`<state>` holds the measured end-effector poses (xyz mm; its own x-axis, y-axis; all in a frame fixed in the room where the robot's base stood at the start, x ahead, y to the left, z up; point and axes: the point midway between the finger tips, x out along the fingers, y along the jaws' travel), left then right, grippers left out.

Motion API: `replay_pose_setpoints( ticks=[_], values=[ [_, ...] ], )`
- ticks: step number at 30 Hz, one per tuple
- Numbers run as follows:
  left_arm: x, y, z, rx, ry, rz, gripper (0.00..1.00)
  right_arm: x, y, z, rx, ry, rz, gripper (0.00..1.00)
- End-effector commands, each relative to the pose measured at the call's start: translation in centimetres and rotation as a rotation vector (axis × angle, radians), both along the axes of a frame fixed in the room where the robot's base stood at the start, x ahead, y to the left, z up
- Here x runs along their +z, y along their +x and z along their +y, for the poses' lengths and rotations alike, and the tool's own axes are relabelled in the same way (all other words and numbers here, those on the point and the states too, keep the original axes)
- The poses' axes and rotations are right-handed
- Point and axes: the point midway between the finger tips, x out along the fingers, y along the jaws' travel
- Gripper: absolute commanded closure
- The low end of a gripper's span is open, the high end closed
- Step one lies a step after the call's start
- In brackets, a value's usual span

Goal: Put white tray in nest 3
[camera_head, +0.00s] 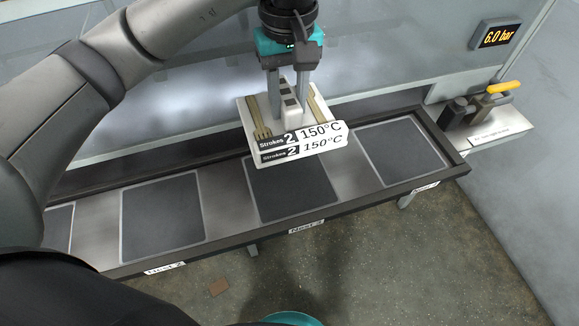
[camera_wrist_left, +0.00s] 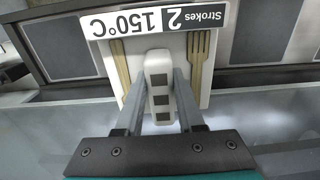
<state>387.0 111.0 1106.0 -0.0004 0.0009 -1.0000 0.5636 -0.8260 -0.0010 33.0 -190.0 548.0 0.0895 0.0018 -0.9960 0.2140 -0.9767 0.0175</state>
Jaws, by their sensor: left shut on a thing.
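The white tray (camera_head: 250,122) carries wooden cutlery and a label reading "Strokes 2 150°C". My left gripper (camera_head: 289,102) is shut on the white block handle in its middle and holds the tray in the air. The tray also shows in the left wrist view (camera_wrist_left: 138,60), with the handle (camera_wrist_left: 160,85) between the fingers. In the head view the tray overlaps the back edge of the dark pad of nest 3 (camera_head: 293,192). The nest 3 label (camera_head: 306,227) is on the front rail. My right gripper is not in view.
The dark pads of nest 2 (camera_head: 162,210) and the nest at the right (camera_head: 398,152) are empty. A dark raised rail (camera_head: 215,240) frames the row. A grey panel stands behind, with a 6.0 bar display (camera_head: 496,35). A yellow-handled valve (camera_head: 503,87) sits beyond the right end.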

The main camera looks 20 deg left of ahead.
Motion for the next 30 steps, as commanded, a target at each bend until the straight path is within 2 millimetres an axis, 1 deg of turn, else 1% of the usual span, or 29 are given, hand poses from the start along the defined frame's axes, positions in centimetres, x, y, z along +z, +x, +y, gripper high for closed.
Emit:
replay_pose_setpoints(
  ticks=[1,12,16,23,27,30],
  values=[
    [-1.5,-0.2,-0.1,-0.002,-0.002,0.007,1.0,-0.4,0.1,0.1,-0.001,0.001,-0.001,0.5],
    [-10.8,-0.2,0.0,-0.003,-0.001,0.004,1.0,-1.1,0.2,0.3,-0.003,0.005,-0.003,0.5],
    [-12.8,-0.1,0.0,-0.004,-0.002,0.001,1.0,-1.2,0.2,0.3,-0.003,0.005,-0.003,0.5],
    [-14.4,-0.1,0.0,-0.004,-0.001,0.0,1.0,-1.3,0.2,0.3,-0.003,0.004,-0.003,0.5],
    [-16.6,-0.1,0.0,-0.003,-0.002,0.002,1.0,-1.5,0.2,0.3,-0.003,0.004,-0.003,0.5],
    [-17.8,-0.1,0.0,-0.005,-0.001,0.001,1.0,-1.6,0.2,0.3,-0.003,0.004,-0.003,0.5]
  ],
)
